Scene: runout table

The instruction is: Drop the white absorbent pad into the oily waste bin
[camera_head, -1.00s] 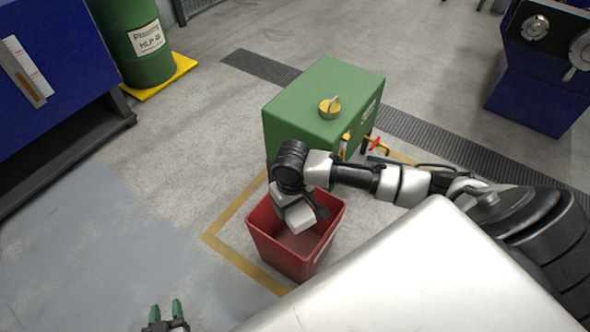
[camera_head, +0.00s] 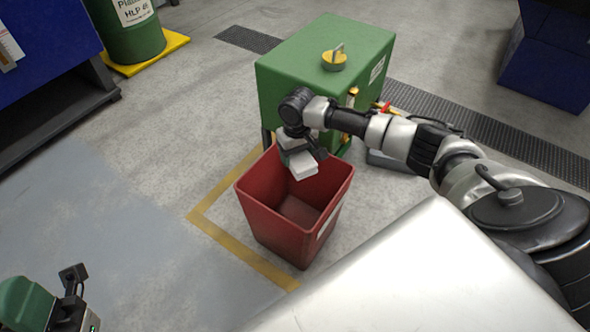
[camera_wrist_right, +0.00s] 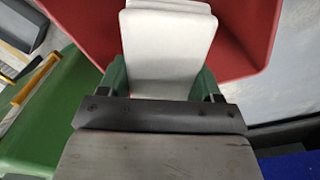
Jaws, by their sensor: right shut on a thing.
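The white absorbent pad (camera_head: 304,165) is held by my right gripper (camera_head: 296,154) over the back part of the open red bin (camera_head: 262,218). The pad also shows in the right wrist view (camera_wrist_right: 168,45), clamped between the green fingers, with the red bin (camera_wrist_right: 262,25) behind it. The inside of the bin that shows looks empty. My left gripper (camera_head: 75,288) is at the bottom left of the head view, well away from the bin, and its fingertips are not clear enough to judge.
A green tank (camera_head: 310,65) with a yellow cap stands right behind the bin. A green drum (camera_head: 130,40) on a yellow tray and a blue machine (camera_head: 45,40) are at the back left. A yellow line (camera_head: 235,250) runs on the floor beside the bin.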

